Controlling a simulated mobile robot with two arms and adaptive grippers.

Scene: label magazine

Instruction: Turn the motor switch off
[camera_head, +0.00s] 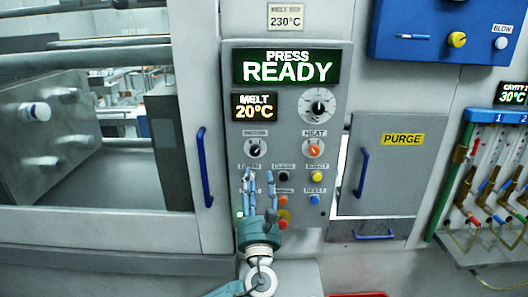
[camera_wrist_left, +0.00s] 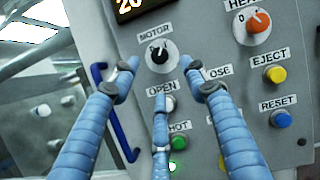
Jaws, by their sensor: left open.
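The motor switch is a black rotary knob (camera_head: 254,149) on the grey press panel (camera_head: 341,70), under a small label. In the left wrist view the knob (camera_wrist_left: 158,54) sits below the MOTOR label, upper middle. I cannot surely tell which mark it points to. My left gripper (camera_head: 261,178) comes up from below in front of the panel, its blue fingers spread, open and empty. In the left wrist view the open gripper (camera_wrist_left: 160,78) has fingertips on both sides of and below the knob, seemingly apart from it. My right gripper is not in view.
The OPEN button (camera_wrist_left: 166,104) is partly behind a finger. The orange HEAT knob (camera_head: 315,149), yellow EJECT button (camera_head: 317,177) and blue RESET button (camera_head: 315,199) are to the right. A red button (camera_head: 283,224) is low beside my gripper. A blue door handle (camera_head: 204,167) stands left.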

